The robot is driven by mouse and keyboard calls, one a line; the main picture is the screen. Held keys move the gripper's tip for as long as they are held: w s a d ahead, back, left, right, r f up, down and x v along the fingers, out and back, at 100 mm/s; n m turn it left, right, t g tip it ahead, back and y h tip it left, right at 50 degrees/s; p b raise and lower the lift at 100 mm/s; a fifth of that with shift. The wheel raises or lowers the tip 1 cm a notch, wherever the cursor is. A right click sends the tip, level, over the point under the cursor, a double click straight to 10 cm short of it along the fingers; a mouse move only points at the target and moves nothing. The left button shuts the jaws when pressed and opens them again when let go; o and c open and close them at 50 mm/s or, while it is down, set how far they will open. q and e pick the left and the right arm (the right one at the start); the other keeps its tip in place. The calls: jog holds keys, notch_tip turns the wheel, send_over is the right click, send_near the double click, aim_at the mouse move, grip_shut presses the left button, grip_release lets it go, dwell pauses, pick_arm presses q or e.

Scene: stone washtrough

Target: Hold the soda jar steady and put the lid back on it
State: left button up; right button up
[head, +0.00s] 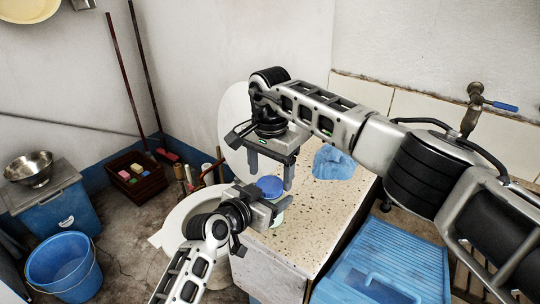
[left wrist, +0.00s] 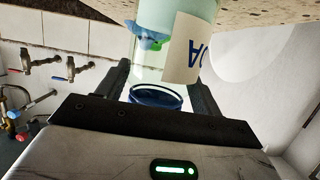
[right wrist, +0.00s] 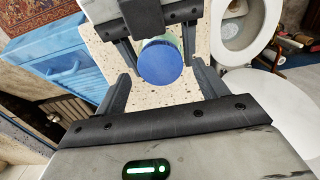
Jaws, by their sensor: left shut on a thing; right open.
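The soda jar is clear glass with pale green contents and a white label (left wrist: 187,48). It stands on the speckled counter. My left gripper (head: 271,201) is shut on the jar's upper part from the side. The round blue lid (head: 270,186) lies over the jar's mouth and shows face-on in the right wrist view (right wrist: 160,62). I cannot tell whether it is fully seated. My right gripper (head: 270,170) is open and empty, pointing down just above the lid. In the right wrist view its fingers stand either side of the lid, apart from it.
A blue cloth (head: 333,163) lies on the counter (head: 318,205) behind the jar. A white toilet (head: 180,222) stands left of the counter, near my left arm.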

jog(key=shift+f, duration=1.05)
jog(key=c, duration=1)
jog(key=m, duration=0.9)
jog(key=shift+m, duration=0.4)
jog(key=o, duration=1.1)
jog(key=shift+c, duration=0.2)
